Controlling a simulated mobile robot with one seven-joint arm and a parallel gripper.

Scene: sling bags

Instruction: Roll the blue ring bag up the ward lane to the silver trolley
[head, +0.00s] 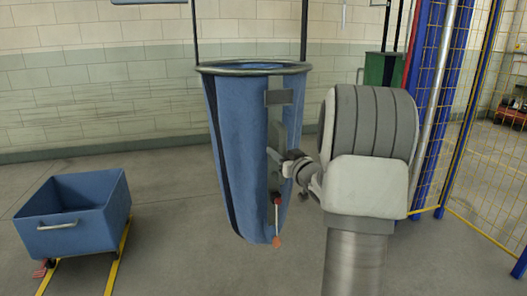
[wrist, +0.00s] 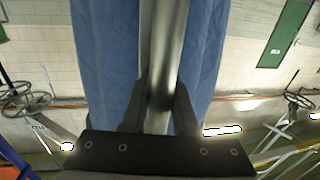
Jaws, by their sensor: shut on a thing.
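The blue ring bag (head: 232,140) hangs upright in the middle of the head view, with a round metal ring at its open top and two dark straps rising from it. A grey upright bar (head: 275,130) runs down its near right side. My gripper (head: 283,165) is at that bar, coming in from the right. In the wrist view the two dark fingers (wrist: 160,105) are shut on the grey metal bar (wrist: 162,50), with blue cloth (wrist: 105,40) on both sides behind it. I cannot make out a silver trolley in either view.
A blue tub cart (head: 75,218) stands at the lower left by yellow floor lines (head: 118,260). A green bag (head: 381,69) hangs behind my arm. A blue and yellow mesh fence (head: 480,130) closes the right side. A block wall (head: 100,70) stands behind; floor between cart and bag is clear.

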